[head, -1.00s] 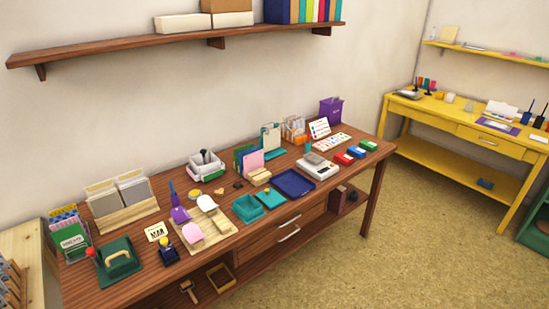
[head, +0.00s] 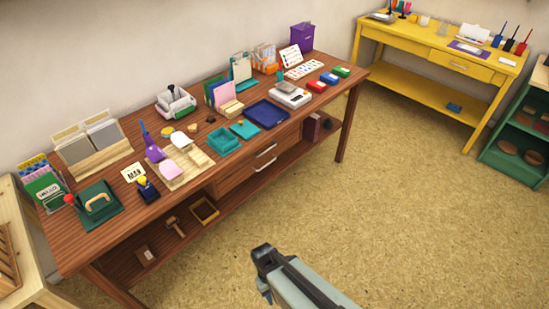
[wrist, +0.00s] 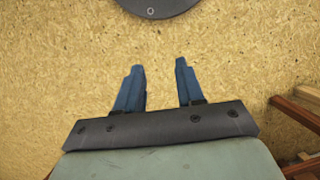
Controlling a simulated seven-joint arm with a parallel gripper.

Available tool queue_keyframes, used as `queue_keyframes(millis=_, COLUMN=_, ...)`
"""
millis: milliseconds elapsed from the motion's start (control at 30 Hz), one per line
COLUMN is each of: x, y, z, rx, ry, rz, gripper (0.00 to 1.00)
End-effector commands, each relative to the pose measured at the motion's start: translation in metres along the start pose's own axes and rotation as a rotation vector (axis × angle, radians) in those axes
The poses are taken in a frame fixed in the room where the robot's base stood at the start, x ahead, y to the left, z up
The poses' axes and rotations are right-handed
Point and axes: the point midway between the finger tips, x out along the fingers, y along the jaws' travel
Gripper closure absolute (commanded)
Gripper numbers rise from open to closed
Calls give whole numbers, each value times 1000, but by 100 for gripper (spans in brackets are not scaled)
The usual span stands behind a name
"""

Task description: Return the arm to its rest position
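My gripper (wrist: 160,68) shows in the wrist view with its two blue fingers apart and nothing between them. Bare floor lies beyond the fingertips. In the head view a grey and black part of my arm reaches in from the bottom, over the floor in front of the wooden desk (head: 75,233) and clear of it. A red inkpad (head: 316,86), a blue inkpad (head: 329,78) and a green inkpad (head: 341,72) sit in a row, apart from my arm, at the desk's right end. A yellow-knobbed stamp (head: 146,188) stands near its left end.
The desk holds a teal tray (head: 226,148), a navy tray (head: 266,113) and file holders. A yellow table (head: 440,52) and a green shelf (head: 508,150) stand at the right. The speckled floor (head: 400,200) between is open. Wooden edges show at the wrist view's lower right.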

Motion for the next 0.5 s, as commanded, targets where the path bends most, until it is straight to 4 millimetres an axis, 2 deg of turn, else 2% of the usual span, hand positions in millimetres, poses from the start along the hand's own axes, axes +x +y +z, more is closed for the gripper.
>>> queue_keyframes(millis=33, x=11, y=11, z=9, rx=33, ry=-23, rz=-12, gripper=62)
queue_keyframes(millis=200, x=41, y=39, z=36, rx=126, ry=-86, rz=-52, gripper=62)
queue_keyframes(millis=500, x=86, y=72, z=85, rx=285, ry=-183, rz=-134, gripper=62)
